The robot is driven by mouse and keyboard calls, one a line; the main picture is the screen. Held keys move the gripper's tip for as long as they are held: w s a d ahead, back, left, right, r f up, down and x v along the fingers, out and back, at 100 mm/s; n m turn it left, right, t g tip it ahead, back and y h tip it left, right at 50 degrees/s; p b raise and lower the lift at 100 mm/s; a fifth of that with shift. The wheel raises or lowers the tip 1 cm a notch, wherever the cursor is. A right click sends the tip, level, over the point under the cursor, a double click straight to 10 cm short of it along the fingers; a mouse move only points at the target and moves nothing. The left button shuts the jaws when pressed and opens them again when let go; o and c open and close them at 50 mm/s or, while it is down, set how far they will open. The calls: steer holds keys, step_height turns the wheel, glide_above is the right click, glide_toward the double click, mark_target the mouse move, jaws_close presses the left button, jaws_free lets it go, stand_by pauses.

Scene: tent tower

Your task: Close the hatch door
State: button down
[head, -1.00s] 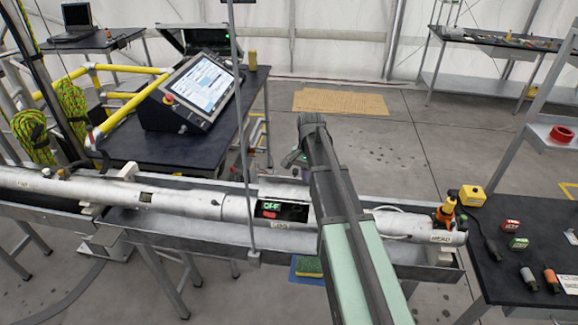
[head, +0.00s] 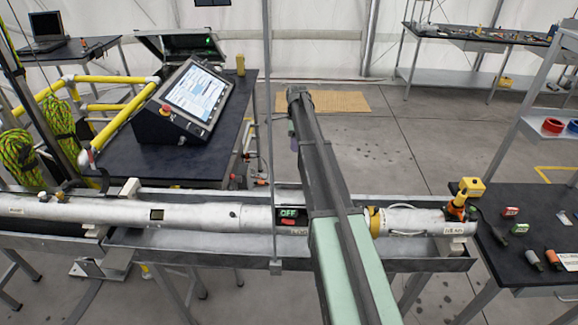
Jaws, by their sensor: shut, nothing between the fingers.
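The long white tube (head: 190,213) lies across the picture in a grey metal trough. Its hatch opening (head: 287,230) is near the middle, dark, with a lit green "OFF" label and a red part below it. The opening is uncovered where I see it, and my arm covers its right side. I cannot make out the hatch door clearly; a dark strip (head: 288,193) shows just behind the opening, and I cannot tell if it is the door. My arm rises across the tube, right of the opening.
A console with a screen (head: 195,95) stands on a dark table behind the tube at left. A thin vertical pole (head: 269,130) stands left of the opening. At right a dark table (head: 525,262) holds small blocks and cylinders.

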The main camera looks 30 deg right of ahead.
mark_target(301, 189)
steer(key=s+a+f+b, duration=0.3)
steer(key=s+f+b, duration=0.3)
steer(key=f+b, duration=0.2)
steer(key=shift+s+a+f, duration=0.25)
steer(key=shift+a+f, duration=0.15)
